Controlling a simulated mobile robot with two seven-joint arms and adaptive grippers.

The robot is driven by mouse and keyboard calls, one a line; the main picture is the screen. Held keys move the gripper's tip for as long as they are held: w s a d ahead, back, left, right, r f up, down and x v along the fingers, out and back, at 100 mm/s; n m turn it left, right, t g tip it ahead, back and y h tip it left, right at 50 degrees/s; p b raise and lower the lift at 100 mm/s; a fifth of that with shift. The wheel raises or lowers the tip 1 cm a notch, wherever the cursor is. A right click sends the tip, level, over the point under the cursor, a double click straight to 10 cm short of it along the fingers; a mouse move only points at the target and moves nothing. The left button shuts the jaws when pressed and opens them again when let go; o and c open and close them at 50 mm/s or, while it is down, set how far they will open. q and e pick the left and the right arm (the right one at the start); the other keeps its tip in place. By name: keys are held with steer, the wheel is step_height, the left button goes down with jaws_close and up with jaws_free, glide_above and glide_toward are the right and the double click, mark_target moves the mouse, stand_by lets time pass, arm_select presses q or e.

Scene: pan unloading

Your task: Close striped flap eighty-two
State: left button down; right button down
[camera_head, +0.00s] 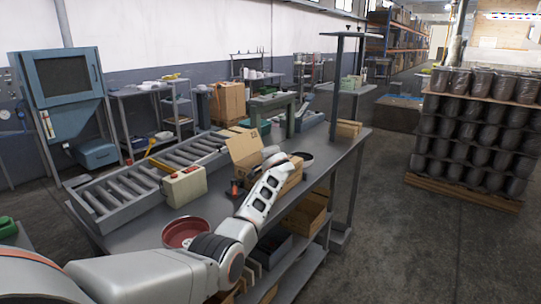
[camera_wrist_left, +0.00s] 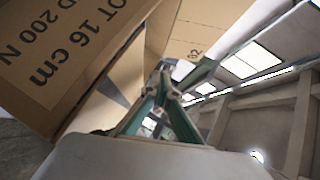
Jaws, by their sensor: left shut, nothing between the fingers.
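A brown cardboard box (camera_head: 291,182) stands on the grey workbench, with one flap (camera_head: 244,147) raised and tilted at its left. In the left wrist view, a panel (camera_wrist_left: 70,45) printed "OT 16 cm" fills the upper left. A flap (camera_wrist_left: 205,22) marked 82 is beside it, standing open. A dark wedge-shaped mark shows on the cardboard lower down. My left gripper (camera_wrist_left: 164,72) is shut and empty, its green fingers close to the 82 flap; I cannot tell whether they touch. In the head view my left arm hides much of the box. My right gripper is out of view.
A red round pan (camera_head: 186,232) and a beige box-shaped device (camera_head: 184,186) stand on the bench left of my arm. A roller conveyor (camera_head: 122,196) runs behind them. A post stands at the bench's right.

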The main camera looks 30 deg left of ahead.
arm_select(q)
steer(key=shift+a+f, duration=0.1)
steer(key=shift+f, duration=0.15)
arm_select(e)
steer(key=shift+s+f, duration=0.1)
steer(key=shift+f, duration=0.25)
